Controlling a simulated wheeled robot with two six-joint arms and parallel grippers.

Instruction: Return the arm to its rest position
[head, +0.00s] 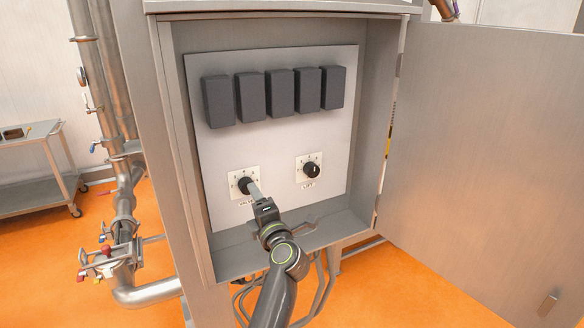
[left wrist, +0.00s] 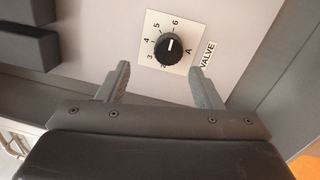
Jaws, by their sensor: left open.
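My left gripper (head: 254,188) is in front of the black valve knob (head: 244,185) on the panel's lower left. In the left wrist view the left gripper (left wrist: 158,76) is open and empty. Its two fingers stand apart, and the valve knob (left wrist: 171,48) shows whole beyond them, not between them. The knob's white mark points roughly toward the 6 on its white dial plate. In the head view the arm reaches up from the bottom edge and partly covers the VALVE label. My right gripper is not in view.
A steel cabinet (head: 172,150) surrounds the panel (head: 280,150), with its door (head: 485,160) open to the right. A LIFT knob (head: 311,171) and several dark blocks (head: 280,93) are on the panel. Pipes (head: 105,80) and a cart (head: 35,190) stand at left.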

